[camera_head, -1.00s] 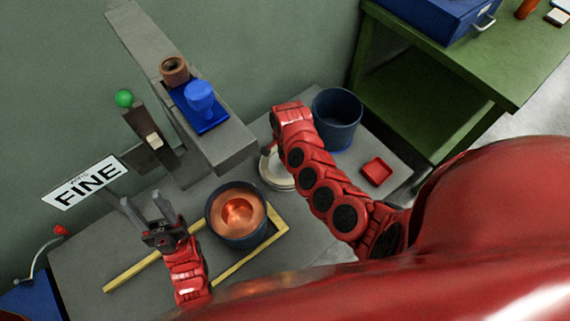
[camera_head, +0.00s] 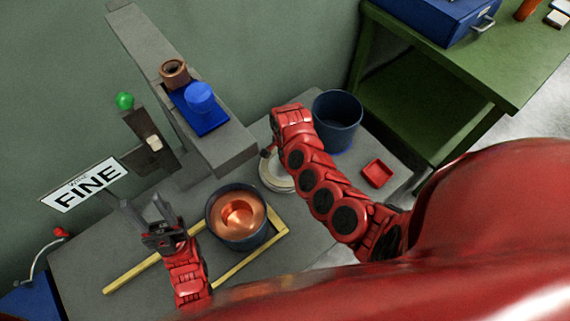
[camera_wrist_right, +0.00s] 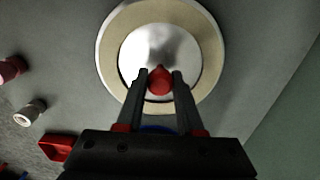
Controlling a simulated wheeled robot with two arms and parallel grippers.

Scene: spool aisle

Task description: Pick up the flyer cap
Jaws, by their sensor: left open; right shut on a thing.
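The flyer cap (camera_wrist_right: 150,42) seems to be the shiny silver dome with a red knob (camera_wrist_right: 160,82), seen in the right wrist view. It sits within a cream ring with a silver rim (camera_wrist_right: 110,35). My right gripper (camera_wrist_right: 159,76) is shut on the red knob, one finger on each side. I cannot tell whether the dome is lifted off the ring. In the head view the pale round piece (camera_head: 272,178) is partly hidden behind my right arm. My left gripper (camera_head: 143,203) is open and empty, left of the copper-filled pot.
The dark pot (camera_head: 235,245) with copper inside stands by a yellow frame (camera_head: 250,262). A dark blue bin (camera_head: 337,120) and a red tray (camera_head: 377,173) lie to the right. A grey beam carries a blue piece (camera_head: 200,97) and a brown ring (camera_head: 174,72). A FINE sign (camera_head: 85,184) stands left.

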